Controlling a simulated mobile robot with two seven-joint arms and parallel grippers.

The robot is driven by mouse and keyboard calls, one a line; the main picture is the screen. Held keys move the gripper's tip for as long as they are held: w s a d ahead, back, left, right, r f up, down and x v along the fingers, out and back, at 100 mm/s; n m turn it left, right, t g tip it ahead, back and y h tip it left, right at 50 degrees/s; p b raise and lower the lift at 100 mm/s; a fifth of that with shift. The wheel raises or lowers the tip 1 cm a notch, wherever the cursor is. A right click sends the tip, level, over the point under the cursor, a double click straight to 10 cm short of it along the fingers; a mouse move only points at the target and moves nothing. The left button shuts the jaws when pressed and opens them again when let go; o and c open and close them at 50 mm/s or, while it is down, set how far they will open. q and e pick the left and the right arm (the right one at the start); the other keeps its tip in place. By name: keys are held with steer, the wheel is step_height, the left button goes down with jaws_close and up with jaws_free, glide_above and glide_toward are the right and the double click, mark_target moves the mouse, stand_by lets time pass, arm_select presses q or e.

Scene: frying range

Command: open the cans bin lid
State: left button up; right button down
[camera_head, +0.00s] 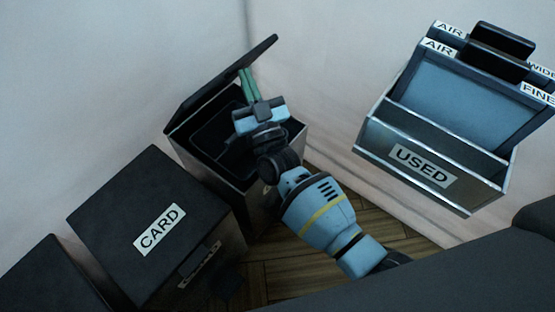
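A dark bin (190,160) stands against the wall with its black lid (215,88) raised and tilted back, and its dark inside shows. Its front label is hidden, so I cannot read whether it is the cans bin. My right gripper (247,82) reaches over the bin opening. Its green fingers are close together with nothing seen between them, and their tips are at the underside of the raised lid, seemingly touching it. My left gripper is not in view.
A bin marked CARD (125,205) with a shut lid stands to the left. Another dark shut bin (50,280) is at the lower left. A metal holder marked USED (385,150) with blue filter panels (460,95) is at the right. Wooden floor (290,275) shows below.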

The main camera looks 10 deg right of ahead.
mark_target(235, 71)
steer(key=shift+w+a+r, duration=0.6)
steer(key=shift+w+r, duration=0.15)
steer(key=shift+r, duration=0.1)
steer(key=shift+w+a+r, duration=0.6)
steer(key=shift+w+r, duration=0.15)
steer(key=shift+r, duration=0.05)
steer(key=shift+w, duration=0.1)
steer(key=shift+w+a+r+b, duration=0.5)
steer(key=shift+w+a+r, duration=0.3)
steer(key=shift+w, duration=0.2)
steer(key=shift+w+a+r+b, duration=0.5)
steer(key=shift+w+a+r, duration=0.15)
steer(key=shift+w+a, duration=0.3)
steer(key=shift+d, duration=0.1)
steer(key=shift+w, duration=0.1)
